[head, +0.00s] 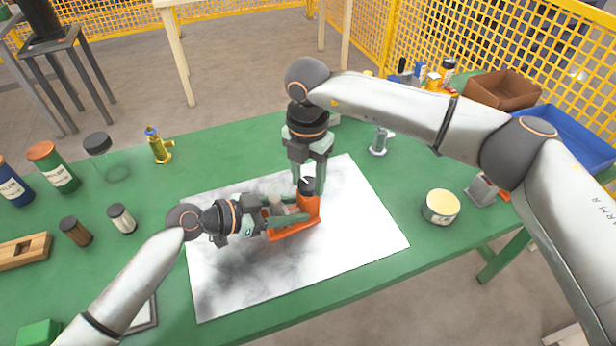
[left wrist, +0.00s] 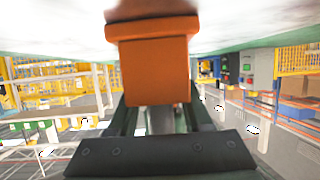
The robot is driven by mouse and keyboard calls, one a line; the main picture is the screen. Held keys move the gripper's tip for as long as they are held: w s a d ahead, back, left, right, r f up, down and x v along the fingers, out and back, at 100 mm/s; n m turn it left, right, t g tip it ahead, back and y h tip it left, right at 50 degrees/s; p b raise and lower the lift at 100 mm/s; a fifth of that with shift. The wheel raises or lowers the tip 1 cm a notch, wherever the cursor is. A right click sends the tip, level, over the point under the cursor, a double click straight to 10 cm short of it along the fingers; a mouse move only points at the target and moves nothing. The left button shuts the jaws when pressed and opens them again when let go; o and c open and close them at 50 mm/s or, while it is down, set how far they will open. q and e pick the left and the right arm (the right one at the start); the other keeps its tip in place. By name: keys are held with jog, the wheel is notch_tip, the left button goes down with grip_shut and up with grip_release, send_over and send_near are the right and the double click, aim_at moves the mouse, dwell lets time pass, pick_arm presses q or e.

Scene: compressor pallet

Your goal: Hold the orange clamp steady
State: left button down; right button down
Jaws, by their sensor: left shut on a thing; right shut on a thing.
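The orange clamp (head: 309,207) stands on a white, grey-smudged sheet (head: 350,215) on the green table. Its flat orange base reaches toward the left under my left gripper. My left gripper (head: 298,214) lies nearly level and is shut on the clamp from the left. In the left wrist view the orange clamp (left wrist: 155,65) fills the space at the fingertips. My right gripper (head: 309,184) points down from above and is shut on a dark knob-like part (head: 306,186) at the top of the clamp. The fingers partly hide that part.
A round tin (head: 441,207), a grey metal piece (head: 379,141) and a blue bin (head: 565,138) are on the right. The sheet around the clamp is clear.

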aim_at(307, 184)
jog(key=shift+a+m, duration=0.1)
jog(key=shift+m, duration=0.9)
jog(key=shift+c, duration=1.5)
grip_release()
jog(key=shift+r, duration=0.1)
notch_tip(307, 184, up, 12)
pick_arm(q)
jog(key=shift+c, duration=1.2)
grip_release()
